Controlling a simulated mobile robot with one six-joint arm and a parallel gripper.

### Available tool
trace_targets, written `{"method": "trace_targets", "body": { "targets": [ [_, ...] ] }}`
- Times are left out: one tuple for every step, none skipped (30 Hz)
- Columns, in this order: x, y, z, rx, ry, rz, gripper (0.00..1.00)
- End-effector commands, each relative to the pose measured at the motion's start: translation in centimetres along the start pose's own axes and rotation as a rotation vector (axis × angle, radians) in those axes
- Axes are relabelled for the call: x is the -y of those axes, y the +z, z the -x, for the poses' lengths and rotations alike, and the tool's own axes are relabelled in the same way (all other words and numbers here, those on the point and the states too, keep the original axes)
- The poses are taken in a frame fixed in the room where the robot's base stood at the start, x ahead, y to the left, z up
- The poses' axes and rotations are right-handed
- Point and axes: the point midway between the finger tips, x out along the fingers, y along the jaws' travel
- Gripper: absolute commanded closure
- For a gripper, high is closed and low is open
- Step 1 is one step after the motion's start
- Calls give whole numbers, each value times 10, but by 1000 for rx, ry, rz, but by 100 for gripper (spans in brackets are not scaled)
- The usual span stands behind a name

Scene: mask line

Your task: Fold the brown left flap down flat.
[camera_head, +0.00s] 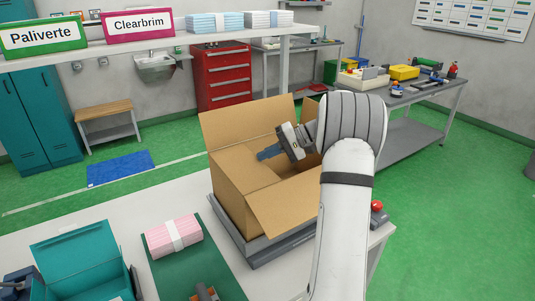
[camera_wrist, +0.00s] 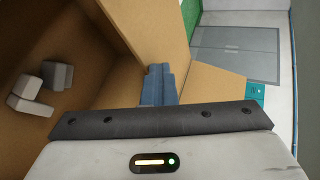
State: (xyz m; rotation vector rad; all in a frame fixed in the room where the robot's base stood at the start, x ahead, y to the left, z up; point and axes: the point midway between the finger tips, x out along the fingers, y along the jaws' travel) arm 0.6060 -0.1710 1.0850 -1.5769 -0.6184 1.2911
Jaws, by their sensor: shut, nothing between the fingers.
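An open brown cardboard box (camera_head: 229,193) stands on a grey platform at the front of the table. One flap (camera_head: 247,122) stands up along its far side. Another flap (camera_head: 285,207) hangs outward and down on the near side. I cannot tell surely which panel is the left flap. My gripper (camera_head: 264,154) is shut and empty, with its blue-grey fingertips over the box opening. In the wrist view the shut fingers (camera_wrist: 158,85) show beside an upright brown panel (camera_wrist: 145,25), and I cannot tell whether they touch it. My arm hides the box's right side.
Pale grey blocks (camera_wrist: 40,85) lie inside the box. A pink pack (camera_head: 173,235) lies on the dark green mat to the left of the box. An open teal box (camera_head: 85,262) stands at the lower left. A red button (camera_head: 377,207) is at the right table edge.

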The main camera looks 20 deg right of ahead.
Motion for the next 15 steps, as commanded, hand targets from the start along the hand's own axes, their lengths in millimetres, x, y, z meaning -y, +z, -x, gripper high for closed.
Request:
{"method": "trace_targets", "body": {
  "targets": [
    [-1,0,-3,3,1,2,100],
    [0,0,-4,5,1,2,100],
    [0,0,-5,6,2,3,100],
    [0,0,-5,7,2,3,100],
    [0,0,-6,9,2,4,100],
    [0,0,-6,10,2,4,100],
    [0,0,-7,10,3,5,100],
    [1,0,-7,11,3,5,100],
    [1,0,-8,12,3,5,100],
    [1,0,-8,12,3,5,100],
    [1,0,-8,13,3,5,100],
    [1,0,-9,14,3,6,100],
    [1,0,-9,14,3,6,100],
    [1,0,-9,15,3,6,100],
    [1,0,-10,15,3,6,100]
  ]
}}
